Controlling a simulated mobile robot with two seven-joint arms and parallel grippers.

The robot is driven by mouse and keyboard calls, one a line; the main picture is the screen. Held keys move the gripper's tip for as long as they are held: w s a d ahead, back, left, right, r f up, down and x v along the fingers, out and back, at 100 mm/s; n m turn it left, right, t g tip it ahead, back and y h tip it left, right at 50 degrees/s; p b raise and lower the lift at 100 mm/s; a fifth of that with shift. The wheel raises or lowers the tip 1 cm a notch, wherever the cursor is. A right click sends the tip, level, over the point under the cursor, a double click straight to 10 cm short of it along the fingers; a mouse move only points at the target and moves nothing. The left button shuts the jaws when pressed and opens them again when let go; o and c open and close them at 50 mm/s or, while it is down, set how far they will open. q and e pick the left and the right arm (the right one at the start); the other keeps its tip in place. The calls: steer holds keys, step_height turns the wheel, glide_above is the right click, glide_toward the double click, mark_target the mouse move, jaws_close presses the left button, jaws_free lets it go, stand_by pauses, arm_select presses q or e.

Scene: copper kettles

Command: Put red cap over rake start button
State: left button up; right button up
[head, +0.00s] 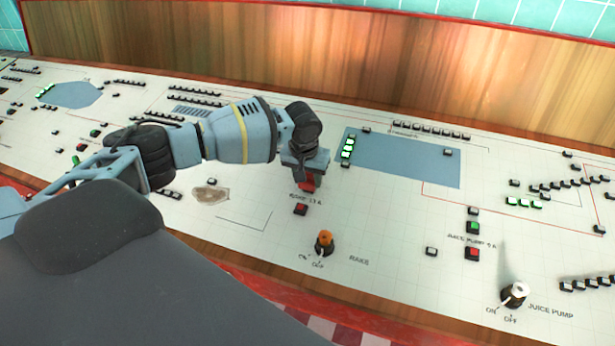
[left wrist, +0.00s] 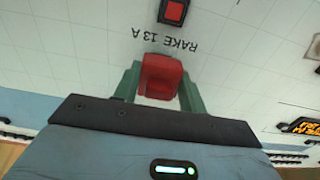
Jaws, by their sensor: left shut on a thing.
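My left gripper (head: 307,172) is over the panel just above the rake label in the head view. It is shut on the red cap (head: 308,184), which shows below its fingers. In the left wrist view the red cap (left wrist: 161,76) sits between the green fingers of my gripper (left wrist: 160,88), beside the printed words RAKE 13 A. A red button in a black frame (head: 300,209) lies on the other side of that label; it also shows in the left wrist view (left wrist: 173,12). No rake start button shows; the cap and gripper hide the panel there. Whether the cap touches it I cannot tell. My right gripper is out of view.
An orange rake knob (head: 324,241) stands up in front of the red button. To the right are a green button (head: 473,227), a red button (head: 472,253) and the white juice pump knob (head: 515,293). A wooden wall (head: 300,50) rises behind the panel.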

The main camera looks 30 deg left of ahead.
arm_select(q)
steer(key=shift+w+f, duration=0.1)
steer(key=shift+f, duration=0.5)
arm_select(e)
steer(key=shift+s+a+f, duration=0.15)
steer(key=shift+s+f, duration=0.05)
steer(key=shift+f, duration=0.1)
arm_select(q)
steer(key=shift+w+f+b, duration=0.1)
steer(key=shift+f+b, duration=0.2)
steer(key=shift+f, duration=0.2)
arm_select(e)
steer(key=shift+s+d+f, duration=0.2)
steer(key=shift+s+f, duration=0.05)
arm_select(q)
steer(key=o, duration=1)
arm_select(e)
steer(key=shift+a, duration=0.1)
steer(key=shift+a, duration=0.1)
arm_select(q)
steer(key=shift+p+v, duration=0.75)
steer(key=shift+v, duration=0.75)
steer(key=shift+w+v, duration=0.25)
steer(key=shift+v, duration=0.9)
steer(key=shift+s+v, duration=0.2)
steer(key=shift+v, duration=1.2)
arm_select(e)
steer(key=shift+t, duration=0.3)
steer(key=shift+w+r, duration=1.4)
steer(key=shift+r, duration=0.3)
